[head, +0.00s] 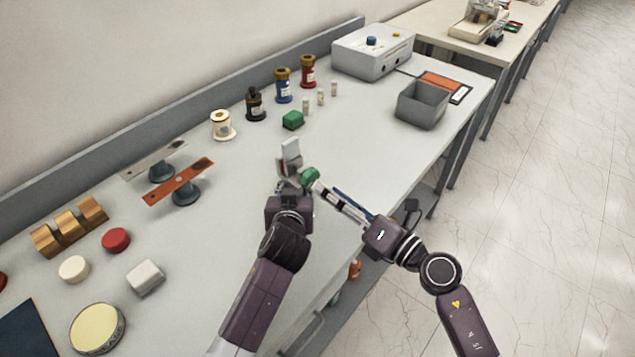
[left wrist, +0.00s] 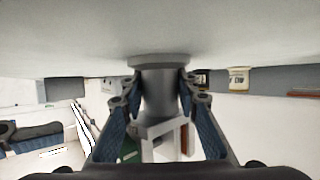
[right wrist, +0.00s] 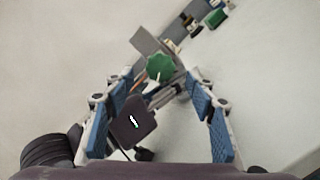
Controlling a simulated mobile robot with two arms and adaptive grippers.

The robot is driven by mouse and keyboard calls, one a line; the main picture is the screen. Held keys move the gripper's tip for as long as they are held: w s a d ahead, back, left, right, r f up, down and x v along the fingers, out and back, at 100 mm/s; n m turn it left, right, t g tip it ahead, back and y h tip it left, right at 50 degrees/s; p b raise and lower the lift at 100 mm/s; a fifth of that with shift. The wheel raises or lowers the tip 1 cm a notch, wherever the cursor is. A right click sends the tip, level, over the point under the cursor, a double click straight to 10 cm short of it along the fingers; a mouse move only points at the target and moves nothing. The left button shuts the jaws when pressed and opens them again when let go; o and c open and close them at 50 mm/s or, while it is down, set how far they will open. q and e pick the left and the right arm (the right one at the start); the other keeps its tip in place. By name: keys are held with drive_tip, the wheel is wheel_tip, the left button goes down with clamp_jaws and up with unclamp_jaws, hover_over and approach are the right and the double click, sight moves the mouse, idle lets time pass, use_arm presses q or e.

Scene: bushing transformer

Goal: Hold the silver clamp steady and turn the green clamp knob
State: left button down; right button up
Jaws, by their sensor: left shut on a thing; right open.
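The green clamp knob (head: 308,177) sits on the clamp's right side. My right gripper (head: 328,190) comes from the right and is open, its fingers pointing at the knob. In the right wrist view the knob (right wrist: 160,67) lies beyond and between the spread fingertips. Whether they touch it, I cannot tell.
A grey bin (head: 422,105) and a grey instrument box (head: 372,52) stand farther right. The table between clamp and bin is clear.

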sight(313, 180)
use_arm(q)
drive_tip(key=shift+s+f, duration=0.1)
drive_tip(key=shift+f, duration=0.3)
use_arm(e)
drive_tip(key=shift+x, duration=2.3)
drive_tip(key=shift+s, duration=0.1)
drive_tip(key=c, duration=1.2)
drive_tip(key=shift+o, duration=0.2)
drive_tip(key=shift+m, duration=0.3)
drive_tip(key=shift+r+m, duration=0.1)
drive_tip(key=shift+m, duration=2.5)
